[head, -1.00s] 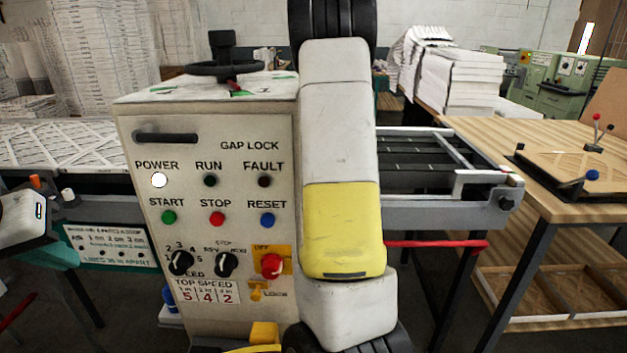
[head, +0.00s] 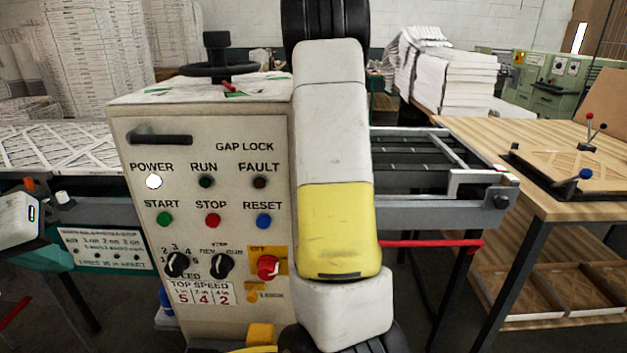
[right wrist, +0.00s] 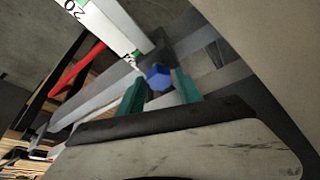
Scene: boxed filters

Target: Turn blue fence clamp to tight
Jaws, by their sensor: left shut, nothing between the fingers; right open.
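In the right wrist view a blue hexagonal knob (right wrist: 158,77), which looks like the fence clamp, sits on grey metal rails. My right gripper (right wrist: 160,92) is open, with its two teal fingers on either side of the knob. A gap shows beside the knob; contact cannot be told. In the head view my right arm (head: 335,150) stands upright in front of the machine and hides its gripper and the clamp area. My left gripper (head: 45,212) is at the left edge, shut and empty, far from the knob.
The control cabinet (head: 205,125) with lamps and buttons stands left of my right arm. A red bar (head: 430,243) juts out below the roller bed (head: 415,160). A wooden table (head: 480,140) with a lever fixture is at the right. Paper stacks (head: 450,80) stand behind.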

